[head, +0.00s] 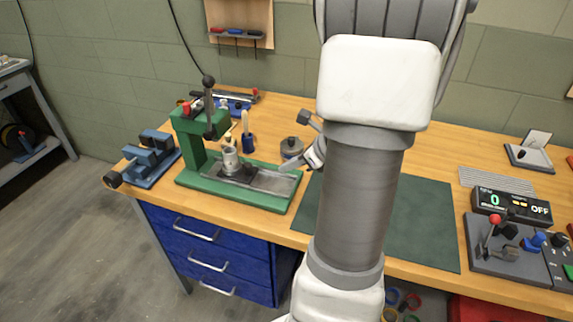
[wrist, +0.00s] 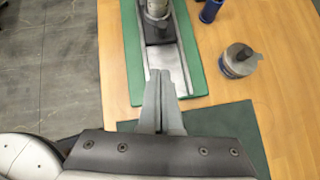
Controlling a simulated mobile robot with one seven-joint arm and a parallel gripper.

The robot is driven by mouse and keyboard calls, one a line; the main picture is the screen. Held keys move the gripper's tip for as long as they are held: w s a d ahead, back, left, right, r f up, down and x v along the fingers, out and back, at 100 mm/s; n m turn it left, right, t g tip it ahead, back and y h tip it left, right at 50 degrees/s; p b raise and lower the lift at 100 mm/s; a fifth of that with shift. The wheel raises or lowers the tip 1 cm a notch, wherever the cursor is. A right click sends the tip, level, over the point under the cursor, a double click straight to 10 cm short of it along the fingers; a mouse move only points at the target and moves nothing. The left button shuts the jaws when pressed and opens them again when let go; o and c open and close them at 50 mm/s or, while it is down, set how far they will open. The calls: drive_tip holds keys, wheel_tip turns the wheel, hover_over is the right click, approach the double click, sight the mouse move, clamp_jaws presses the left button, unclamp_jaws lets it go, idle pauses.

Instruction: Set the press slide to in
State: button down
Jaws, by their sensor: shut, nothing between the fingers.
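The green press (head: 243,193) stands on the wooden bench, its ball-topped lever (head: 208,82) upright. A metal channel runs along its base. The press slide, a dark block (head: 240,173) carrying a grey metal cylinder, sits in the channel under the ram; it also shows in the wrist view (wrist: 160,34). Bare channel (wrist: 165,60) lies between the slide and my gripper. My gripper (head: 283,167) is shut and empty at the right end of the press; in the wrist view its fingertips (wrist: 160,74) overlap the channel's near end. I cannot tell whether they touch it.
A dark lidded pot (wrist: 238,60) stands close beside my gripper. A blue vise (head: 152,160) is left of the press. A green mat (head: 425,215) lies to the right, mostly clear. A control panel (head: 500,262) and display (head: 512,207) stand at the far right.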

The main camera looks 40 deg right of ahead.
sight(246, 166)
drive_tip(key=b+x, duration=0.1)
drive_tip(key=x, duration=0.5)
drive_tip(key=shift+f, duration=0.15)
drive_tip(key=w, duration=0.1)
drive_tip(key=w+a, duration=0.1)
drive_tip(key=w, duration=0.1)
drive_tip(key=shift+w+a+f, duration=0.1)
drive_tip(key=shift+w, duration=0.05)
drive_tip(key=shift+w+a, duration=0.1)
drive_tip(key=shift+w, duration=0.4)
drive_tip(key=w+a, duration=0.2)
drive_tip(key=w, duration=0.1)
drive_tip(key=shift+w, duration=0.2)
drive_tip(key=shift+w+a, duration=0.2)
